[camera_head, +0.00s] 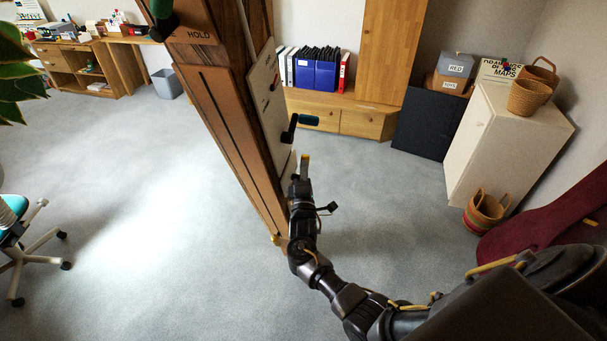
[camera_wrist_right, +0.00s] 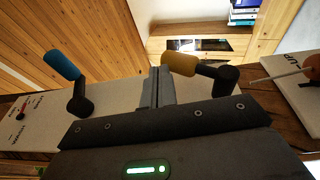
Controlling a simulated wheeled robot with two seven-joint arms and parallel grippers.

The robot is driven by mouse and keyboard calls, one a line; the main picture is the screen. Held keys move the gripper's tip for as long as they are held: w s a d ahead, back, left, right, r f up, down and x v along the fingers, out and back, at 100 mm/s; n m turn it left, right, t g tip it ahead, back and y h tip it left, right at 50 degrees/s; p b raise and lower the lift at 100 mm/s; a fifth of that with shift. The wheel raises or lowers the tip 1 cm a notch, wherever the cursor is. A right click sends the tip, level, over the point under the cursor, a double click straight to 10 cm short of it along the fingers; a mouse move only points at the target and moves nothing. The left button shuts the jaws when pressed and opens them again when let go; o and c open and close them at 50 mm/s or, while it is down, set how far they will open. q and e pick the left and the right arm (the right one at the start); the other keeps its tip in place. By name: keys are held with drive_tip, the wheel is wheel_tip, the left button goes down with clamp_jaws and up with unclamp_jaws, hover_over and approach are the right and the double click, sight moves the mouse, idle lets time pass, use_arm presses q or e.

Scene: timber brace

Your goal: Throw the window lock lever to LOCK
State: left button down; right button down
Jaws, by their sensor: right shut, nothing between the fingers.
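A timber post (camera_head: 235,130) carries a white plate (camera_head: 262,90) on its right side. A lever with a teal handle (camera_head: 309,120) and black arm sticks out from the plate; the wrist view shows its blue handle (camera_wrist_right: 62,65) at left. Lower down is a second lever with a yellow handle (camera_head: 305,161), seen in the wrist view (camera_wrist_right: 181,64) on a black crank. My right gripper (camera_head: 301,183) is shut and empty, just below the yellow handle; in the wrist view its fingers stand close beside that handle's left end. I cannot tell whether they touch. Which lever is the window lock is unreadable. My left gripper is not in view.
A panel marked HOLD (camera_head: 198,34) and a green handle (camera_head: 161,9) are high on the post. An orange handle (camera_wrist_right: 306,67) shows at right in the wrist view. Cabinet (camera_head: 345,115) and white chest (camera_head: 490,140) stand behind.

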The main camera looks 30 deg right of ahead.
drive_tip(key=shift+w+d+r, duration=0.1)
drive_tip(key=shift+d+r, duration=0.1)
drive_tip(key=shift+d, duration=0.05)
drive_tip(key=shift+w, duration=0.1)
drive_tip(key=shift+r, duration=0.1)
idle(0.5)
drive_tip(key=s+a+r+p, duration=0.1)
drive_tip(key=s+a+r, duration=0.1)
drive_tip(key=s, duration=0.4)
drive_tip(key=s+a+r, duration=0.2)
drive_tip(key=s+a, duration=0.2)
drive_tip(key=s, duration=0.1)
drive_tip(key=shift+s+a+p, duration=0.25)
drive_tip(key=shift+s+p, duration=0.15)
drive_tip(key=shift+w, duration=0.1)
